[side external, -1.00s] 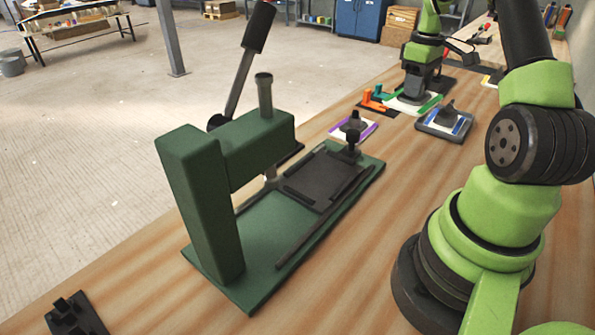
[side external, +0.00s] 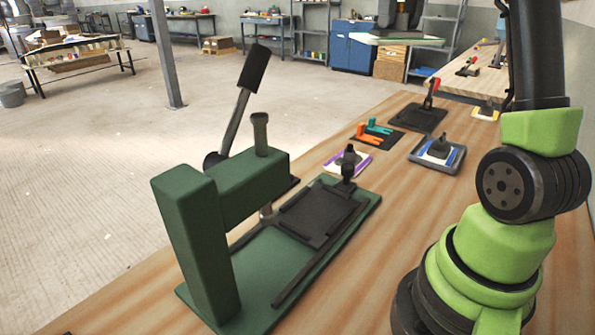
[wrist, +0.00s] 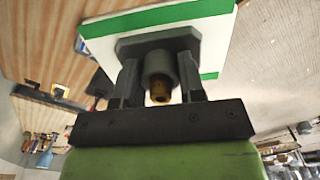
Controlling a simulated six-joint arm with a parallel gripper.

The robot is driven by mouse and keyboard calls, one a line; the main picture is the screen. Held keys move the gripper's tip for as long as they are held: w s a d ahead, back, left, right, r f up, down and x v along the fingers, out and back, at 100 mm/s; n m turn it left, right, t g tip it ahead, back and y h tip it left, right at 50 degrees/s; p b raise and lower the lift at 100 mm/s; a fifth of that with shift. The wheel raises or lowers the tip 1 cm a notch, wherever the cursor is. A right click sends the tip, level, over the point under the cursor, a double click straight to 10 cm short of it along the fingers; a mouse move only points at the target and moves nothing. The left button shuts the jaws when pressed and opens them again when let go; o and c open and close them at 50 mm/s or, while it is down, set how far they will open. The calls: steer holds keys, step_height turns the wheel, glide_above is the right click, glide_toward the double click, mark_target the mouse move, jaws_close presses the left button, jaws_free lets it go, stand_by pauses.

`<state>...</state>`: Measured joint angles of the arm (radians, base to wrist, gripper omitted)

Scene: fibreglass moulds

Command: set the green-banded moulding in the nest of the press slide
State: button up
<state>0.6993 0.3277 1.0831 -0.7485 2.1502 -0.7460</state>
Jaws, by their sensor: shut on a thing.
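The green-banded moulding (side external: 385,40) is a flat white plate with green edges, high in the side external view. In the wrist view the moulding (wrist: 225,45) shows its green bands and a grey block with a round boss. My gripper (wrist: 160,72) is shut on that block, a finger on each side. In the side external view my gripper (side external: 402,22) is cut by the top edge, with the moulding held level in the air. The dark press slide (side external: 312,212) lies on the green press base, its nest empty between low rails, far below and left of the moulding.
The green press frame (side external: 195,240) and its raised lever (side external: 240,105) stand over the slide's near end. A dark knob (side external: 347,172) stands at its far end. Purple-edged (side external: 358,162) and blue-edged (side external: 437,155) pieces, orange and teal clamps (side external: 375,132) and a red-handled fixture (side external: 425,115) lie beyond.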

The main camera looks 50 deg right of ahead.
steer(key=shift+r, duration=1.6)
steer(key=shift+w+a+r+n, duration=0.15)
steer(key=shift+w+a+n, duration=0.15)
steer(key=shift+a, duration=0.2)
steer(key=w+a+n, duration=0.2)
steer(key=a+n, duration=1.1)
steer(key=a, duration=0.9)
steer(key=s+a+n, duration=1.2)
steer(key=s+a, duration=0.1)
steer(key=f, duration=3.9)
steer(key=shift+w+a+f, duration=0.15)
steer(key=shift+a, duration=0.05)
